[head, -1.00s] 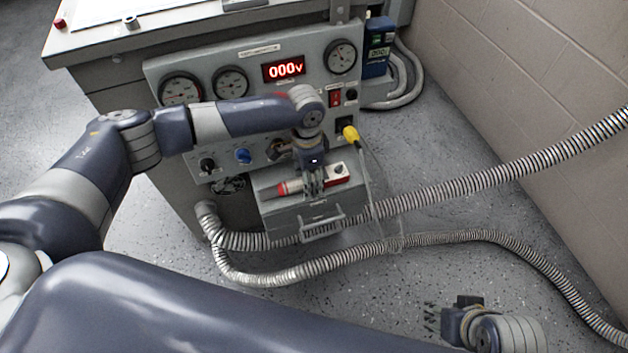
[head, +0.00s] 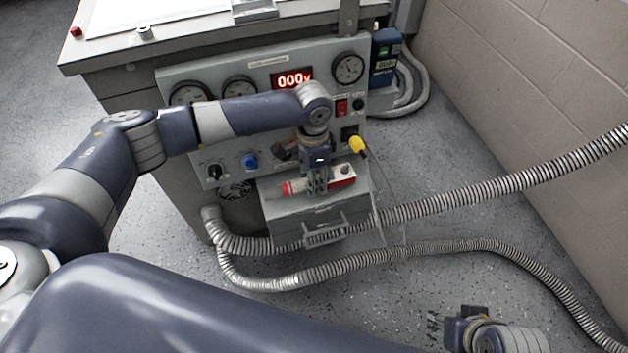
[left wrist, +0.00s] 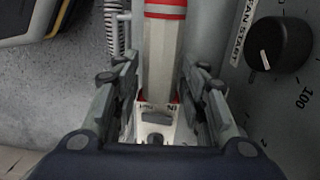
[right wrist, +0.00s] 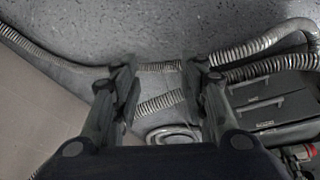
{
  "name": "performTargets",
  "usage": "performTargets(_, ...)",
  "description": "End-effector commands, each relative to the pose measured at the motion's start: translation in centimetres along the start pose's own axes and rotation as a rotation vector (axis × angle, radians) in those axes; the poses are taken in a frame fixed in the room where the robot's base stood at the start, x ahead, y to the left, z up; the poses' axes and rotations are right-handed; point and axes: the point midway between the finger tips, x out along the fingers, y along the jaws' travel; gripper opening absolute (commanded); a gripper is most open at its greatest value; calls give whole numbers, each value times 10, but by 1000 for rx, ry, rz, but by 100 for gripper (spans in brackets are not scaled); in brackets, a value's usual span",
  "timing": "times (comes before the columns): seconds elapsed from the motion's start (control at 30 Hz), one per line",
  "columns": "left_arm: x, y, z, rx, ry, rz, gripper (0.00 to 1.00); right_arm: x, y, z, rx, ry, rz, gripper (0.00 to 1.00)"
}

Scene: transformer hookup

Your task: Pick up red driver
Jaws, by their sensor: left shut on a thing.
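The red driver (head: 342,174), a red-tipped tool with a white body, shows at the grey box on the front of the test cabinet. My left gripper (head: 317,188) comes down on it from above and is shut on its middle. In the left wrist view its pale body with red bands (left wrist: 165,45) runs between my left fingers (left wrist: 160,105). I cannot tell whether it is clear of the box top. My right gripper (right wrist: 160,85) is open and empty; in the head view it is low at the right (head: 450,330), over the floor.
The grey box (head: 285,215) has a front handle (head: 325,235). Behind it stands the panel with gauges and a red display (head: 291,80). A yellow plug (head: 357,146) with a cable is close right of my left gripper. Ribbed hoses (head: 480,199) cross the floor to the right.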

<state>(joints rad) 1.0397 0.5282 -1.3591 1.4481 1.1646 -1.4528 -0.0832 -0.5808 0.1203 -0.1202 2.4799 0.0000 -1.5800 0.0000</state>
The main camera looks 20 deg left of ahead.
Motion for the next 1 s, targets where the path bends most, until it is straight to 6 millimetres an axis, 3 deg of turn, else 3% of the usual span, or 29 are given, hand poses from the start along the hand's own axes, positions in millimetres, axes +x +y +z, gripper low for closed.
performTargets(0.17,-6,32,-3,5,3,3,7,-9,0,-4,0,4,0,40)
performTargets(0.4,-9,89,-8,6,4,4,7,47,-2,0,-2,-29,-5,40)
performTargets(0.6,-11,131,-11,4,3,2,7,79,-4,8,-5,-44,-8,40)
performTargets(0.8,-11,154,-13,1,3,0,7,95,-5,14,-6,-52,-9,40)
performTargets(1.0,-11,160,-13,0,2,-1,7,100,-5,16,-7,-54,-10,40)
